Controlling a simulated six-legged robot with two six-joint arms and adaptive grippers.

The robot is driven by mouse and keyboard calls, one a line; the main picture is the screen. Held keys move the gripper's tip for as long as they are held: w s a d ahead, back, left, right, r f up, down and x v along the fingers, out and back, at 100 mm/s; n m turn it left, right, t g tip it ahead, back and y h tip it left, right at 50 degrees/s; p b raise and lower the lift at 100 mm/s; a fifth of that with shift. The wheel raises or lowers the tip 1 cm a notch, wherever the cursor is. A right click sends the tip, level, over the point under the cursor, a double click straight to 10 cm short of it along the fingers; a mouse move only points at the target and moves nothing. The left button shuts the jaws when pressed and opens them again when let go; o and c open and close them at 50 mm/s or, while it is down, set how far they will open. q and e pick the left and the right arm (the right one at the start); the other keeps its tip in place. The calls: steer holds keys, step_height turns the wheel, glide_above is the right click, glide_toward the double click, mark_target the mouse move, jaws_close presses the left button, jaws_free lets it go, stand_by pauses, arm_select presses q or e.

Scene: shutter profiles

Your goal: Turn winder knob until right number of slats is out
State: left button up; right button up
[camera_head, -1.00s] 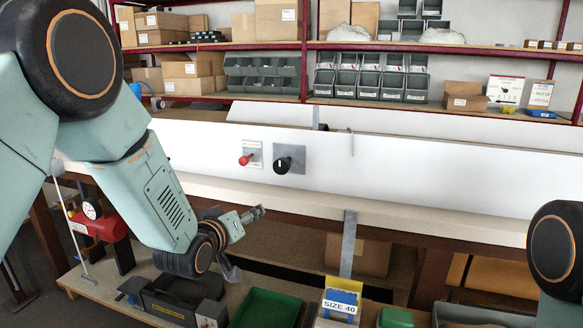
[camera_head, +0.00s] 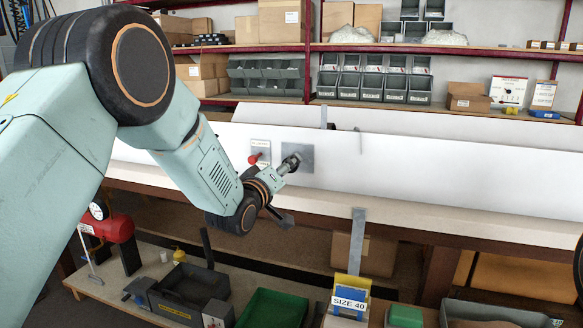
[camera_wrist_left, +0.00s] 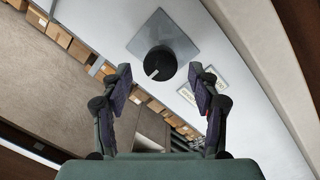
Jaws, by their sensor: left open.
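The black winder knob (camera_wrist_left: 160,63) with a white pointer mark sits on a square grey plate (camera_wrist_left: 172,33) in the left wrist view. In the head view the plate (camera_head: 305,154) is on the white panel (camera_head: 420,173), and my gripper largely hides the knob. My left gripper (camera_head: 290,163) is open in front of the plate. In the left wrist view its two fingers (camera_wrist_left: 160,76) stand apart to either side of the knob; I cannot tell whether they touch it. I cannot make out separate slats. My right gripper is out of view.
A red lever (camera_head: 254,158) on a small labelled plate is just left of the knob. Below are a green bin (camera_head: 270,309), a box marked SIZE 40 (camera_head: 347,302) and a red tank (camera_head: 108,226). Shelves with bins and cartons stand behind.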

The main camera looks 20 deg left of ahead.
mark_target(290, 172)
arm_select(q)
steer(key=shift+w+d+b, duration=0.15)
steer(key=shift+w+b, duration=0.05)
steer(key=shift+w, duration=0.85)
steer(key=shift+w+d+b, duration=0.1)
steer(key=shift+w+b, duration=0.05)
steer(key=shift+w, duration=0.9)
steer(key=shift+a, duration=0.1)
steer(key=c, duration=1.2)
